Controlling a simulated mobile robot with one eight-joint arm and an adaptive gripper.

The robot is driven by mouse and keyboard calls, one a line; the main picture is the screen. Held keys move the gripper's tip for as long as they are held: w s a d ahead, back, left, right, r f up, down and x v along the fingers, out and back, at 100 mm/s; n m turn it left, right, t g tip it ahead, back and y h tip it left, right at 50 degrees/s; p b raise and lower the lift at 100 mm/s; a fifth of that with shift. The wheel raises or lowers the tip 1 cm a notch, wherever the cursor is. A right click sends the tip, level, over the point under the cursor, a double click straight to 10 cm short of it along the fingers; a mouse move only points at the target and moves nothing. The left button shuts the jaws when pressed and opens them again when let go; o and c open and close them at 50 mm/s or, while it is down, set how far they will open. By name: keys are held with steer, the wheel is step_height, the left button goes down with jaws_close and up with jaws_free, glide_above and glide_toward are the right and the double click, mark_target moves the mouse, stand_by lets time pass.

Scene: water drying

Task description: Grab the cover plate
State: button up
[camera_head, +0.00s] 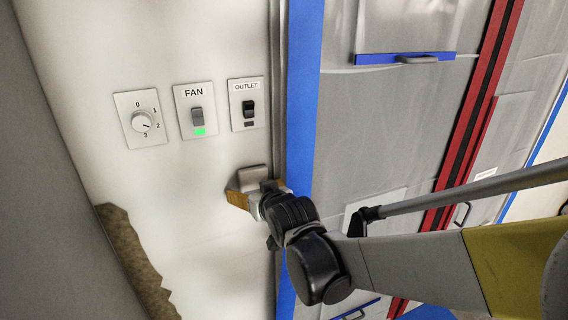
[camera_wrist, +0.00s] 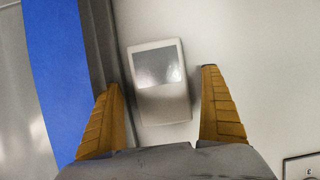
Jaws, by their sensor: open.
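The cover plate (camera_wrist: 162,105) is a pale, rounded rectangular piece with a shiny grey face on its upper part. It stands out from the white wall. In the wrist view it lies between the two yellow ribbed fingers of my gripper (camera_wrist: 162,77), with visible gaps on both sides. My gripper is open and holds nothing. In the head view my gripper (camera_head: 256,196) is at the wall below the outlet switch, and the cover plate (camera_head: 252,178) shows just above the fingers, partly hidden by them.
A dial plate (camera_head: 141,118), a FAN switch (camera_head: 196,110) with a green light and an OUTLET switch (camera_head: 248,104) are on the wall above. A blue strip (camera_head: 303,120) runs beside the wall at the right. Plastic-covered cabinets (camera_head: 410,120) stand beyond it. Damaged wall (camera_head: 135,255) is at lower left.

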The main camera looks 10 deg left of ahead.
steer(key=shift+s, duration=0.1)
steer(key=c, duration=1.3)
steer(key=shift+r, duration=0.15)
